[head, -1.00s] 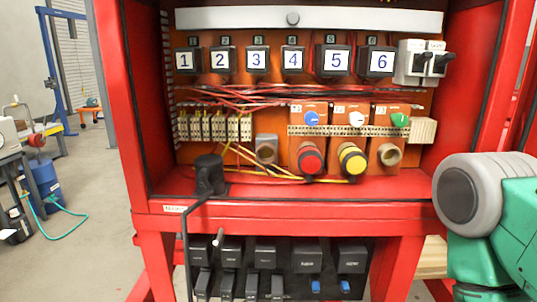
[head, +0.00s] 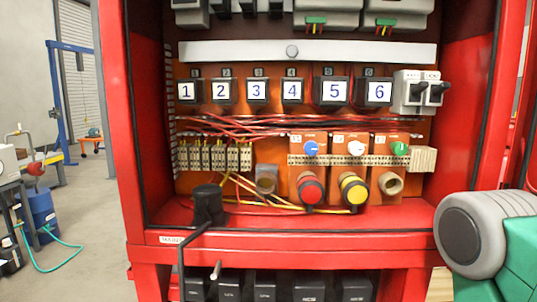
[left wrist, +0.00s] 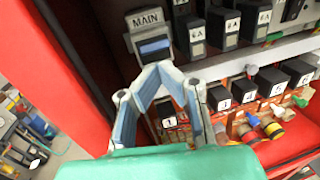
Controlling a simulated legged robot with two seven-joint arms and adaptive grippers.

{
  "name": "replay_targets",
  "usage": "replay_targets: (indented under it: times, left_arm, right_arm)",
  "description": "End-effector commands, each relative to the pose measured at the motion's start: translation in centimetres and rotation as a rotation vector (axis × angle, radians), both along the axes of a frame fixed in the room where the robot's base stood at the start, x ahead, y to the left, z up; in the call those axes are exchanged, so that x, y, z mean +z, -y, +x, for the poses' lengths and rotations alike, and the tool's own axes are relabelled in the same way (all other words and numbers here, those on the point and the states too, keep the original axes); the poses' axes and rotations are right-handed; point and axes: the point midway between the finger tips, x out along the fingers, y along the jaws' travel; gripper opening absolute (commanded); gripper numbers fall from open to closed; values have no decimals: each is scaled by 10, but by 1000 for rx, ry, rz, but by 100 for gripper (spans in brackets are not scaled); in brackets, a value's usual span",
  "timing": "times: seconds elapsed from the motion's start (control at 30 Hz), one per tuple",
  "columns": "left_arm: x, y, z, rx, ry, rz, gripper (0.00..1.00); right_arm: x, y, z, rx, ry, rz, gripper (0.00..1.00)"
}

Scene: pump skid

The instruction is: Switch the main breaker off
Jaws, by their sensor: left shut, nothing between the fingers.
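The head view shows neither my left gripper nor the MAIN label. My right gripper is not in view.
Numbered black blocks (head: 257,90) sit below a grey rail (head: 310,52). Smaller breakers (left wrist: 226,29) stand right of the main one. The red cabinet wall (left wrist: 70,45) is close on the left.

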Motion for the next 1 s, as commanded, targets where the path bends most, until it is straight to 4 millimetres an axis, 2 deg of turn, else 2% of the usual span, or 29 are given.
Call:
replay_targets:
  times: [0.53,1.0]
  left_arm:
    - [3,-2,-43,0,1,0,0]
    - [4,-2,-47,0,0,0,0]
  right_arm:
    - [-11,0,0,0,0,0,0]
    - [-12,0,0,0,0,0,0]
